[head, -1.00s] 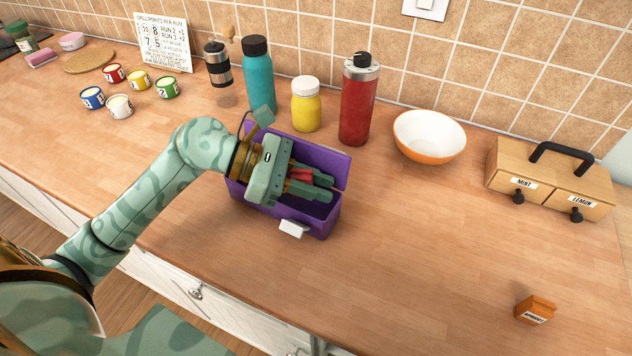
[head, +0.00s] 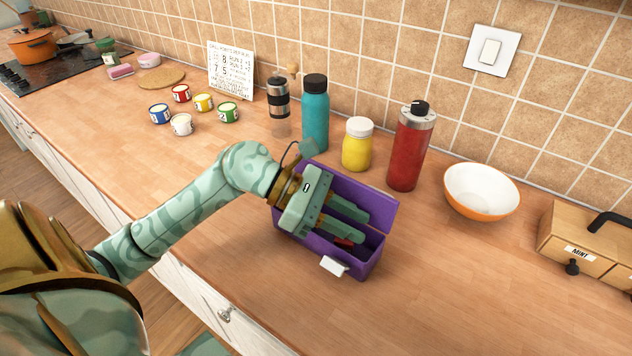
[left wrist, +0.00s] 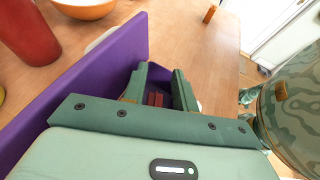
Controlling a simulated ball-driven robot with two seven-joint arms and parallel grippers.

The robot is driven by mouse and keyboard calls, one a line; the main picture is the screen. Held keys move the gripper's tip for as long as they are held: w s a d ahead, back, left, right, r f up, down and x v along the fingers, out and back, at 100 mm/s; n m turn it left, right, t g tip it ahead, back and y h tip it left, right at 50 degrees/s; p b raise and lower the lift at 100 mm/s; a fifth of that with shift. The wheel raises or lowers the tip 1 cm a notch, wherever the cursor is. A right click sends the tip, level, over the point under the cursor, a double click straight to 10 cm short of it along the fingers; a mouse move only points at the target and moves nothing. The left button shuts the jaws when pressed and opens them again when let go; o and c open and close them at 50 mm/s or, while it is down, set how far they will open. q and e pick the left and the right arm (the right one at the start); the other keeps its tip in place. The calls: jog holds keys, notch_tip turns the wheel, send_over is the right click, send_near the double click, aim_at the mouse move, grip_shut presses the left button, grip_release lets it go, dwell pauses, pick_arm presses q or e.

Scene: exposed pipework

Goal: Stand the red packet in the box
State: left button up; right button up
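The purple box (head: 305,247) stands on the counter with its open top up and a white tag on its front. Its tall wall shows in the left wrist view (left wrist: 110,65). My left gripper (head: 357,223) reaches over and into the box, its two fingers apart. The red packet (head: 345,242) shows only as a small patch inside the box, low beside the nearer finger. In the left wrist view the packet (left wrist: 155,99) appears between the fingertips with a gap beside it. Its lower part and footing are hidden. My right gripper is not in view.
A teal bottle (head: 315,115), yellow jar (head: 357,150) and red flask (head: 409,150) stand close behind the box. A white-and-orange bowl (head: 481,192) and wooden drawer unit (head: 575,240) are to the right. The counter in front of the box is clear.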

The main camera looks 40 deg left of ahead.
pick_arm(q)
jog(key=v, duration=1)
jog(key=shift+p, duration=0.3)
jog(key=shift+s+a+r, duration=0.1)
dwell(0.3)
